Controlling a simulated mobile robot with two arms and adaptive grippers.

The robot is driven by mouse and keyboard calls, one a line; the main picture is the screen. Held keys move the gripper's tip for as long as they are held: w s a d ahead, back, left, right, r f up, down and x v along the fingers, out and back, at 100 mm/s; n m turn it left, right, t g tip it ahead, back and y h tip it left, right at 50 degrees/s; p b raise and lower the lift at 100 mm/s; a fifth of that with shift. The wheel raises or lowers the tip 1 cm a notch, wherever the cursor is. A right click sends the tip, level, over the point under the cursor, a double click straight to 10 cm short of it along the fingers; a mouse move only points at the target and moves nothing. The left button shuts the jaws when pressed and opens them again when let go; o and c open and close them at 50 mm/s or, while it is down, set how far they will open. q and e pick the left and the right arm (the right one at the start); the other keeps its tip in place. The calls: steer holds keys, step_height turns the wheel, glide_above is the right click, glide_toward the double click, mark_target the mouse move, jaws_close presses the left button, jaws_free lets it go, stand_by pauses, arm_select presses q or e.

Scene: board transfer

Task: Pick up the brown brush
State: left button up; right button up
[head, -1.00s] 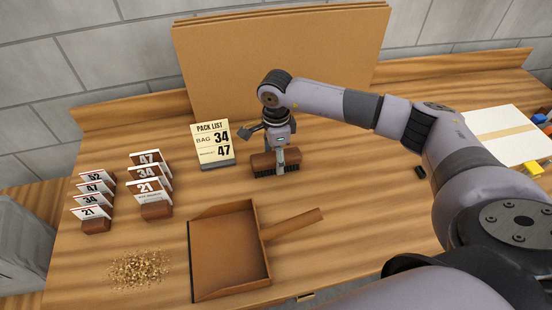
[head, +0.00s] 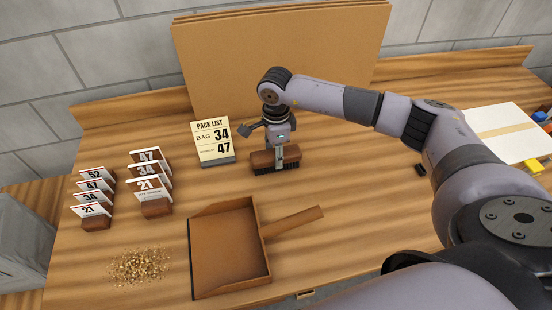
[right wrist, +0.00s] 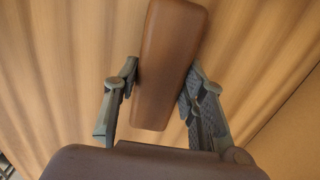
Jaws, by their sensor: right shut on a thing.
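The brown brush (head: 263,160) has dark bristles and sits upright on the wooden table, in front of and to the right of the pack list sign. My right gripper (head: 280,157) reaches down from above and is shut on the brush. In the right wrist view the brush's brown back (right wrist: 168,65) lies between the two fingers (right wrist: 157,95). The bristles seem to be at table height; I cannot tell whether they touch it. My left gripper is not in view.
A brown dustpan (head: 228,250) lies in front of the brush, with crumbs (head: 140,266) to its left. Number cards (head: 150,185) stand at the left beside the pack list sign (head: 212,142). Cardboard sheets (head: 280,60) lean at the back. A taped white box (head: 500,133) is at right.

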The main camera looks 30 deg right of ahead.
steer(key=shift+r, duration=0.2)
step_height(320, 180, up, 20)
steer(key=b, duration=0.4)
steer(key=shift+f, duration=0.15)
steer(key=o, duration=0.7)
steer(key=c, duration=0.5)
steer(key=shift+o, duration=0.2)
steer(key=shift+f, duration=0.1)
